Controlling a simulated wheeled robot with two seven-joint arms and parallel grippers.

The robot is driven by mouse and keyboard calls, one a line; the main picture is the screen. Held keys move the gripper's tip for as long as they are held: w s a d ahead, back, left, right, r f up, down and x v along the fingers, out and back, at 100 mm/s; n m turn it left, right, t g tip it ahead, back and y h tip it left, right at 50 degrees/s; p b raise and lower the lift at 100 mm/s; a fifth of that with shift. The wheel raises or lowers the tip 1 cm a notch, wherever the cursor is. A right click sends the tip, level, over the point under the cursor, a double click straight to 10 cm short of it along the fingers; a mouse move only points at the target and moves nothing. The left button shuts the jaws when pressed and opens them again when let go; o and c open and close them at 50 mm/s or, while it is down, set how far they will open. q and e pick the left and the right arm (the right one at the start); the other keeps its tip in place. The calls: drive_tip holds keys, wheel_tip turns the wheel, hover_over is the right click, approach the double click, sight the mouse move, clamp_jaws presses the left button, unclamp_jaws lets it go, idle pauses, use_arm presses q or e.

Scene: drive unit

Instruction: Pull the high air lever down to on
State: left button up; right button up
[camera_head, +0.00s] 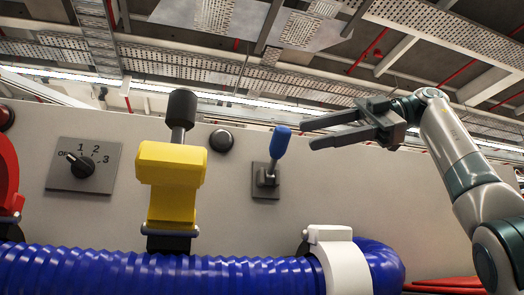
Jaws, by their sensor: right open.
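A lever with a blue handle (280,142) stands on a small grey plate (265,181) on the pale panel. Its handle points up and leans slightly right. My right gripper (306,134) is open, with its two dark fingers pointing left. The fingertips are just right of the blue handle in the picture; I cannot tell the gap in depth. Nothing is between the fingers. My left gripper is not in view.
A yellow block with a black knob (172,185) stands left of the lever. A rotary dial (83,167) and a black button (221,140) are on the panel (330,190). A thick blue hose (150,275) with a white clamp (340,260) runs along the bottom.

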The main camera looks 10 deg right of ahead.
sight(278, 150)
drive_tip(key=x, duration=1.1)
drive_tip(key=shift+w+a+b, duration=0.15)
drive_tip(key=shift+a+b, duration=0.1)
drive_tip(key=shift+b, duration=0.15)
drive_tip(key=shift+f, duration=0.1)
clamp_jaws()
